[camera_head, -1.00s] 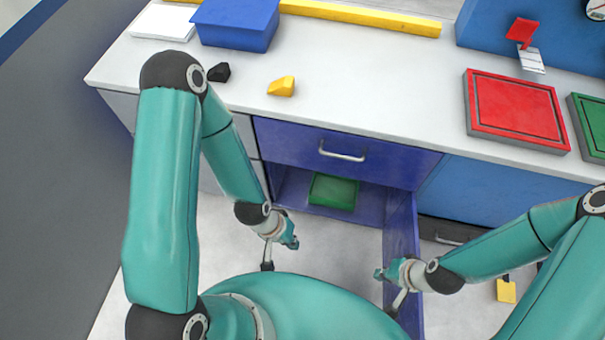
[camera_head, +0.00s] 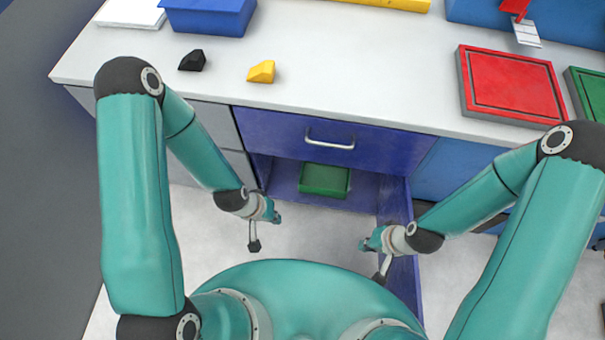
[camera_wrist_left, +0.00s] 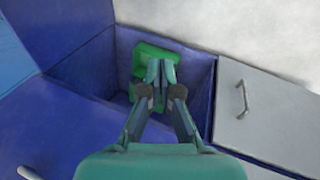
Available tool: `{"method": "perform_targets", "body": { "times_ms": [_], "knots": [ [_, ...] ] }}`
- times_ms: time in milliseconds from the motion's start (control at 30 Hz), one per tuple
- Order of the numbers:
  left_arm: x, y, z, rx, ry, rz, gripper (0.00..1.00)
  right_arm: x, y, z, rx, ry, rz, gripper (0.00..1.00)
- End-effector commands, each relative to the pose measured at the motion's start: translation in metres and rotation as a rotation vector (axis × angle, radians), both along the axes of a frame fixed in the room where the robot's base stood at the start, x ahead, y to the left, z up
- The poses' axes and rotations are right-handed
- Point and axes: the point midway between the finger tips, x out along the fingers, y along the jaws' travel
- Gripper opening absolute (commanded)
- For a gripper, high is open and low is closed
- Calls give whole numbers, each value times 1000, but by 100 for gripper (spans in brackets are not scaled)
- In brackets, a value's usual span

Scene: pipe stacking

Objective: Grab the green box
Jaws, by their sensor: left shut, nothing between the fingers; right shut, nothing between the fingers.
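The green box (camera_head: 325,180) sits inside the open lower compartment of the blue cabinet (camera_head: 285,186), below its drawer. It also shows in the left wrist view (camera_wrist_left: 148,58), partly hidden behind my left gripper's fingers. My left gripper (camera_head: 276,214) is shut and empty, in front of the compartment and to the left of the box. In the left wrist view its fingers (camera_wrist_left: 158,76) are together and overlap the box in the picture, apart from it in the head view. My right gripper (camera_head: 366,243) is shut and empty, near the open cabinet door, to the lower right of the box.
The open blue door (camera_head: 404,285) stands out on the right, close beside my right gripper. The drawer with a handle (camera_head: 330,140) is above the compartment. The countertop (camera_head: 350,75) holds a red tray (camera_head: 510,85), a yellow piece (camera_head: 262,72) and a blue bin (camera_head: 210,17).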

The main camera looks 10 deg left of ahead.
Motion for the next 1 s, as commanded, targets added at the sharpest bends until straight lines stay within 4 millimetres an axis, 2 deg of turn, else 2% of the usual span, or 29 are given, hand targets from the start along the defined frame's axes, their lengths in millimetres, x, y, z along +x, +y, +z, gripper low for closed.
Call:
{"method": "perform_targets", "body": {
  "times_ms": [33,300,500,600,700,833,1000],
  "knots": [
    [14,1,-41,13,-28,0,0,0,0,-34,0,1,0,0],
    [106,-3,-195,128,-236,-23,0,0,0,-146,0,1,0,0],
    [166,-5,-295,232,-379,-39,0,0,0,-222,0,1,0,0],
    [188,-7,-331,278,-432,-43,0,0,0,-250,0,1,0,0],
    [204,-7,-356,315,-472,-45,0,0,0,-270,0,1,0,0],
    [216,-8,-373,345,-501,-47,0,0,0,-283,0,0,0,0],
    [227,-7,-376,358,-513,-48,0,0,0,-286,0,0,0,0]
  ]
}}
